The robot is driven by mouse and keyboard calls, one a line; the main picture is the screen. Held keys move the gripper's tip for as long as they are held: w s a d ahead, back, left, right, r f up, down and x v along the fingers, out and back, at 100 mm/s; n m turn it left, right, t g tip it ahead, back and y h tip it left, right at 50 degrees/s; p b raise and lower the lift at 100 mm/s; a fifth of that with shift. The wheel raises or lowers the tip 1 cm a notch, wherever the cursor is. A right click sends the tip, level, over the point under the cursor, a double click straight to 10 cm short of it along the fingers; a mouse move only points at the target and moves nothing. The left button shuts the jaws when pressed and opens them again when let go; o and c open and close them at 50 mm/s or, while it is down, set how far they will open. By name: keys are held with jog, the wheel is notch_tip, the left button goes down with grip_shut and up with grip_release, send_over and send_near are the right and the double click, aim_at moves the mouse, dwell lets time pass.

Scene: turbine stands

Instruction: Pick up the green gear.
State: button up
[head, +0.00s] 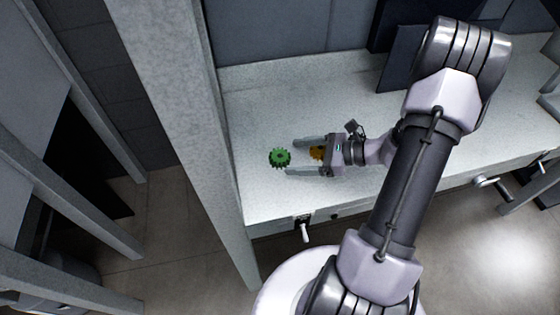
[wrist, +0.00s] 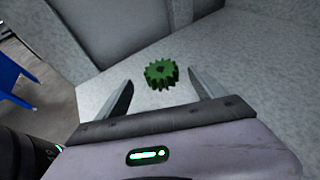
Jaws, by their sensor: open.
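The green gear (head: 280,158) lies flat on the grey bench top (head: 262,195) near its left end. In the wrist view the green gear (wrist: 161,73) sits just beyond the fingertips, roughly midway between them. My gripper (head: 292,156) is open and empty, its two fingers pointing left towards the gear in the head view. In the wrist view my gripper (wrist: 160,85) shows both fingers spread apart, with neither touching the gear.
An orange gear (head: 317,153) shows between my fingers near the palm in the head view, partly hidden by my gripper. A grey post (head: 185,110) stands at the bench's left end. A white-handled fitting (head: 305,232) is on the front edge. The bench's back left is clear.

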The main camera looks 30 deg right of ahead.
aim_at(285, 156)
jog(key=b+x, duration=0.1)
jog(key=x, duration=0.3)
jog(key=shift+w+a+f, duration=0.1)
jog(key=shift+w+f, duration=0.1)
jog(key=shift+r, duration=0.1)
grip_shut()
